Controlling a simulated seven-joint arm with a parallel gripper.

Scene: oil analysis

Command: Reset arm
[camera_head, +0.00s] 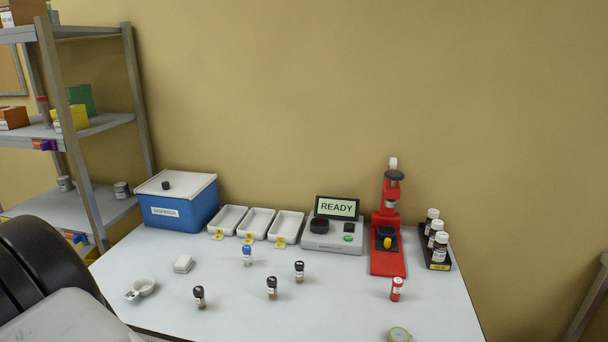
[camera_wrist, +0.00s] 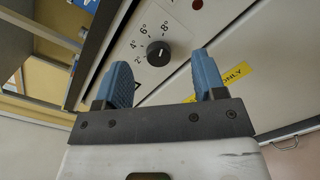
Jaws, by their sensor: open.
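My gripper (camera_wrist: 165,85) shows in the wrist view with its two blue fingers spread apart and nothing between them. Behind the fingers is a pale panel (camera_wrist: 175,22) with a black knob (camera_wrist: 158,53) and a dial marked with degree numbers. A yellow label (camera_wrist: 236,74) ending in "ONLY" is partly hidden by the right finger. In the head view the gripper itself is not visible; a dark rounded part of my arm fills the lower left corner.
The white table (camera_head: 340,310) holds a blue dispatch box (camera_head: 178,213), white trays (camera_head: 286,226), an analyser (camera_head: 331,236) reading READY, a red press (camera_head: 387,262), a black bottle rack (camera_head: 440,266) and several small vials. Metal shelves (camera_head: 98,128) stand at left.

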